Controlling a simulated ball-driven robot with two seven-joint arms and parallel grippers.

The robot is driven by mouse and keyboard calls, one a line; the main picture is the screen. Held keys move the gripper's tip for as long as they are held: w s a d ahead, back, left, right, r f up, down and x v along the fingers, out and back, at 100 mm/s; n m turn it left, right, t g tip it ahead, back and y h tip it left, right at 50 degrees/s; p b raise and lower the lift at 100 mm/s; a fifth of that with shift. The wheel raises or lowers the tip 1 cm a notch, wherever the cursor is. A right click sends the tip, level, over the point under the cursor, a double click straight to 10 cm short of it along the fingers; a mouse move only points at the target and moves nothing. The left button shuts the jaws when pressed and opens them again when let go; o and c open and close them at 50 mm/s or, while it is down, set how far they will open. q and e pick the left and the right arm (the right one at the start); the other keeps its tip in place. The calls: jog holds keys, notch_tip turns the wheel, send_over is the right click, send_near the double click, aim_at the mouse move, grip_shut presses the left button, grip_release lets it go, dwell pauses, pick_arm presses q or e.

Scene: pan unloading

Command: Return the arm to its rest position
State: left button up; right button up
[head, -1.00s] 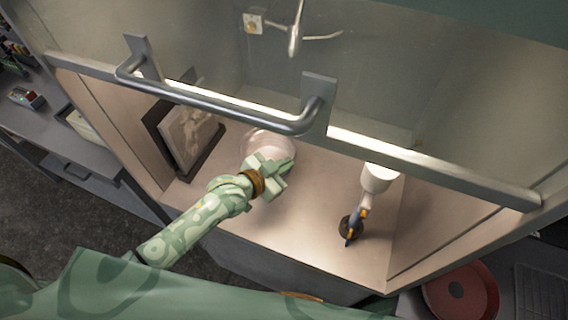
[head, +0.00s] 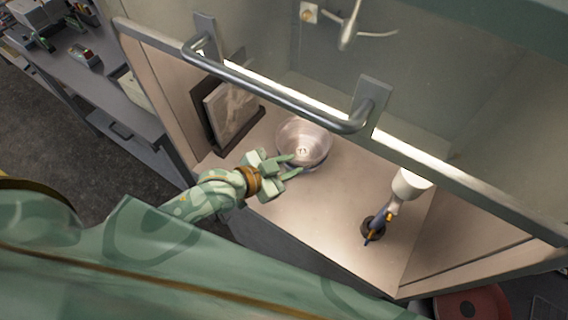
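A round, shiny metal pan or bowl (head: 316,138) stands on the cabinet floor just beyond the fingertips. The fingers look close to its near rim; I cannot tell whether they touch. My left arm (head: 207,197) comes in from the left, low in the view. My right gripper does not show.
The cabinet (head: 300,212) has a raised sash with a grey bar handle (head: 275,88) above my gripper. A framed panel (head: 228,110) leans at its left. A white and blue tool (head: 382,216) stands at the right. A red round thing (head: 485,303) is at lower right. A grey bench (head: 95,85) stands at left.

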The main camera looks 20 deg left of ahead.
pick_arm(q)
jog(key=shift+v, duration=0.85)
jog(key=s+a+r+n+g+y, duration=0.1)
jog(key=s+a+r+g+y, duration=0.1)
jog(key=s+a+y, duration=0.5)
jog(key=s+a+r+n+g+y, duration=0.1)
jog(key=s+a+r+g+y, duration=0.1)
jog(key=s+a+y, duration=0.45)
jog(key=d+f+g+h+b, duration=0.3)
jog(key=f+h+b, duration=0.3)
jog(key=f, duration=2.7)
jog(key=s+f+n+g+b, duration=0.3)
jog(key=s+f+b, duration=0.5)
jog(key=s+f, duration=1.3)
jog(key=shift+s+f+n, duration=0.25)
jog(key=shift+f+n, duration=0.05)
jog(key=shift+f, duration=0.6)
